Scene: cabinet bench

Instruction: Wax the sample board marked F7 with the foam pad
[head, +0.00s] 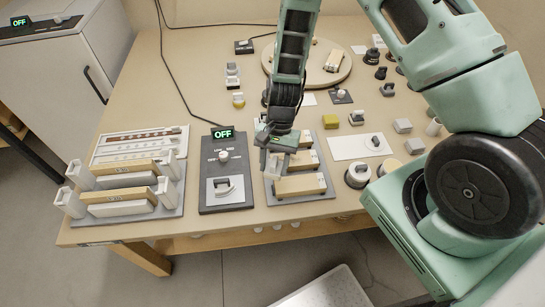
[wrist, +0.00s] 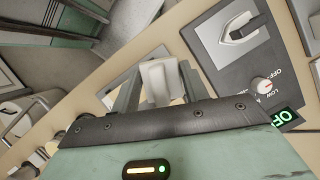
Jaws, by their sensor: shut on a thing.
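My gripper (head: 268,158) is shut on a pale grey-white block (head: 273,167), held over the left side of the grey rack right of the dark OFF unit. In the wrist view the block (wrist: 160,80) sits between the two fingers. I cannot tell for sure whether it is the foam pad. Tan sample boards lie on this rack, the front one (head: 299,185) clear of the gripper and others partly behind it. Two more boards, front (head: 123,194) and back (head: 124,169), stand in the left rack. Their marks are too small to read, so I cannot pick out F7.
The dark control unit (head: 224,165) with a knob and a small iron-like tool stands left of my gripper. A round board (head: 325,72) is at the back.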

